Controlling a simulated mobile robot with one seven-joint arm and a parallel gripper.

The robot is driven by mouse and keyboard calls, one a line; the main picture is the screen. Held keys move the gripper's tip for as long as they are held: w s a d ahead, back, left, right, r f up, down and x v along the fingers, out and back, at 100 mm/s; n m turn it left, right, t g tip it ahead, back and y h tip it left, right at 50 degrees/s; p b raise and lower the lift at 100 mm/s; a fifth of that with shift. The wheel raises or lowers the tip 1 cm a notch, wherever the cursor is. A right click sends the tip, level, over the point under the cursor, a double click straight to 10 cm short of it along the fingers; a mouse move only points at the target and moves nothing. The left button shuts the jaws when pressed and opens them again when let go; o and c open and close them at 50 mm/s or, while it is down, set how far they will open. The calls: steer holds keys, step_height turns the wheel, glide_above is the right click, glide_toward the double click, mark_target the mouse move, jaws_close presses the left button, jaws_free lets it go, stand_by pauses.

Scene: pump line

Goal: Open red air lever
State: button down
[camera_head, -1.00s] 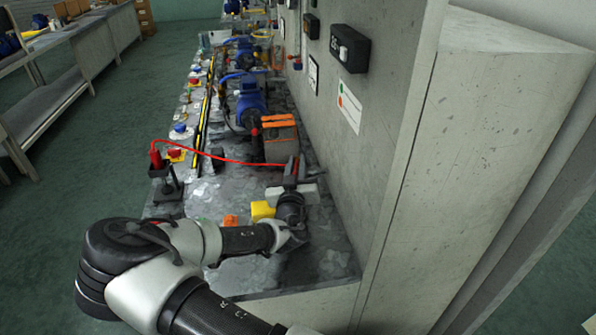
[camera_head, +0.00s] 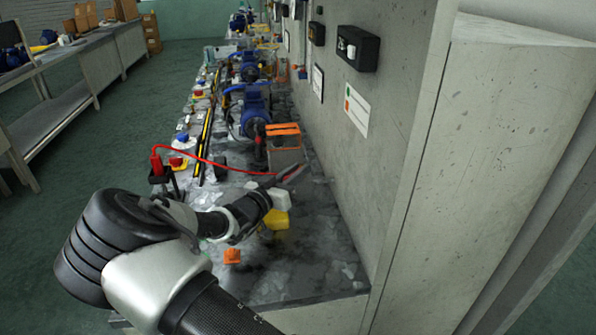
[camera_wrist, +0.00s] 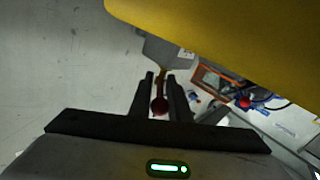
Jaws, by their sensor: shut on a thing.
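My gripper (camera_head: 292,173) is low over the near end of the bench, close to the grey wall panel. In the head view only a bit of red shows at the fingers, so the lever's angle cannot be told. A red hose (camera_head: 215,162) runs from a small dark stand (camera_head: 160,173) at the left towards my gripper.
A yellow piece (camera_head: 276,219) is close beside my gripper and fills the top of the wrist view. An orange block (camera_head: 232,256) sits on the bench nearer me. A blue pump (camera_head: 254,110) and an orange-topped box (camera_head: 284,145) stand behind. The wall panel (camera_head: 395,150) bounds the right.

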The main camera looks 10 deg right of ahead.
steer(key=shift+a, duration=0.1)
steer(key=c, duration=1.9)
jaws_free()
steer(key=shift+o, duration=0.2)
steer(key=p+v, duration=0.2)
steer(key=v, duration=1.5)
steer(key=shift+s+a+r, duration=0.1)
steer(key=shift+a+r, duration=0.05)
steer(key=shift+c, duration=0.3)
